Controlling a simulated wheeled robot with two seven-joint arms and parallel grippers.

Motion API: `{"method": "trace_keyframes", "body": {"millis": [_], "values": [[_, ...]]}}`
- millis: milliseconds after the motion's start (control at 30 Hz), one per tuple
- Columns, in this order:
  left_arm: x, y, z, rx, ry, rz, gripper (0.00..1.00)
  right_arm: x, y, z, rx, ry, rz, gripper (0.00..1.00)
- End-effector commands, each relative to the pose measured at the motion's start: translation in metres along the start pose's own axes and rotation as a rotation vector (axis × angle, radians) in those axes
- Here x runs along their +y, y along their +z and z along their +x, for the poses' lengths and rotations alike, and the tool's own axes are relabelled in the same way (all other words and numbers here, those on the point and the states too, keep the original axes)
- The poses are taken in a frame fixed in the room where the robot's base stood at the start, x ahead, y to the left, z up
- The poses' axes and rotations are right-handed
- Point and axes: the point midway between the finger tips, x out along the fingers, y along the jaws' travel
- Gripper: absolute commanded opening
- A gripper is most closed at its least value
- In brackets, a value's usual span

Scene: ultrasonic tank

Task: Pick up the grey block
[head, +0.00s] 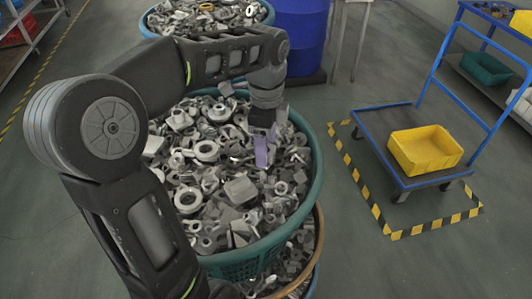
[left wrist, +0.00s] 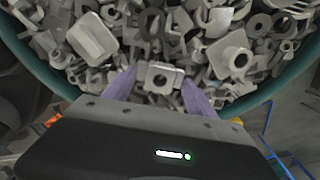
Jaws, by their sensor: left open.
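My left gripper (head: 264,150) reaches down into the green basket (head: 317,165) heaped with grey metal parts. In the left wrist view its two purple fingers (left wrist: 160,76) are open and spread apart. A small grey block with a round hole (left wrist: 161,79) lies in the gap between them, among other parts. I cannot tell whether the fingers touch it. In the head view the gripper hides this spot. Several other grey blocks lie in the heap, including a plain one (head: 240,189) nearer to me and a larger pale one (left wrist: 92,40) in the wrist view. My right gripper is not in view.
Parts crowd closely around the fingers, and the basket's rim curves around the heap. A blue cart (head: 368,124) with a yellow bin (head: 425,150) stands at right inside striped floor marking. A second full basket (head: 150,30) and a blue drum (head: 300,40) are behind.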

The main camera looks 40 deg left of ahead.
Motion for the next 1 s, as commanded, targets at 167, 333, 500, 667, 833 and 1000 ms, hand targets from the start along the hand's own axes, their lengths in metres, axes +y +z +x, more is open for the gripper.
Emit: {"method": "trace_keyframes", "body": {"millis": [167, 333, 500, 667, 833, 1000], "values": [[0.0002, 0.0002, 0.0055, 0.000, 0.000, 0.000, 0.65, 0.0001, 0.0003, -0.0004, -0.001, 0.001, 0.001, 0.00], [0.0001, 0.0002, 0.0052, 0.000, 0.000, 0.000, 0.65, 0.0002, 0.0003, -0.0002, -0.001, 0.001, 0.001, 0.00], [0.0001, 0.0001, 0.0051, 0.000, -0.001, 0.000, 0.65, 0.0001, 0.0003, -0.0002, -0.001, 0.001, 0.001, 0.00], [0.0000, 0.0001, 0.0050, 0.000, -0.001, 0.000, 0.65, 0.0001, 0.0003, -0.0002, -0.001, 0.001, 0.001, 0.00], [0.0000, 0.0001, 0.0049, 0.000, -0.001, 0.000, 0.51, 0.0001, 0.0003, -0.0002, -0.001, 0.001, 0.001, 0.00], [0.0001, 0.0001, 0.0049, 0.000, -0.001, 0.000, 0.37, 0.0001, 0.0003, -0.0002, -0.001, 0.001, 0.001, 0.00]]}}
